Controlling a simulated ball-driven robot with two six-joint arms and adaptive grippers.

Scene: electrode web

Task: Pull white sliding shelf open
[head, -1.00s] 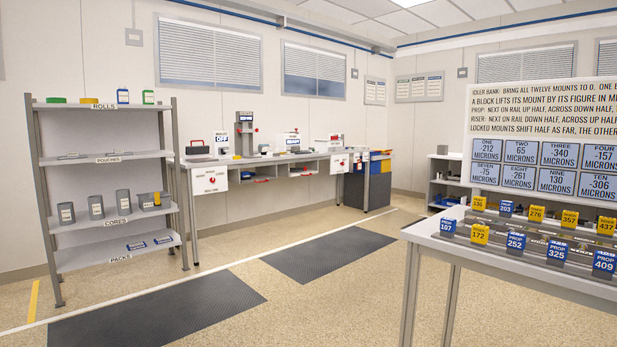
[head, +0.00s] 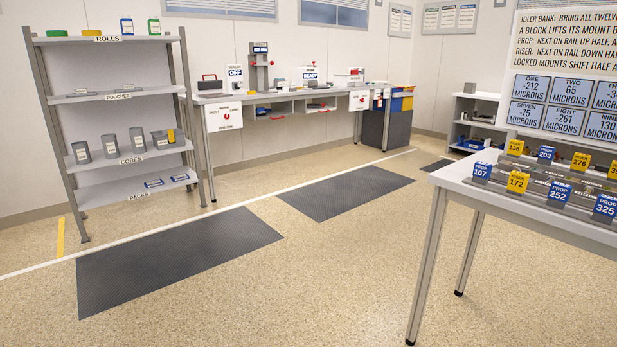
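A long workbench (head: 290,97) stands against the back wall. Under its top hang shallow white shelf-like trays (head: 270,114) with red handles on their fronts. They look pushed in under the bench, but they are small and far off. I cannot tell for certain which one is the white sliding shelf. A grey open cabinet (head: 472,118) with pale shelves stands further right by the wall. Neither of my grippers is in view.
A rack (head: 132,161) labelled rolls, pouches, cores and packs stands at left. A white table (head: 455,178) with numbered blue and yellow blocks stands at right, before a sign board (head: 560,65). Dark mats (head: 180,262) lie on the floor; the floor between is clear.

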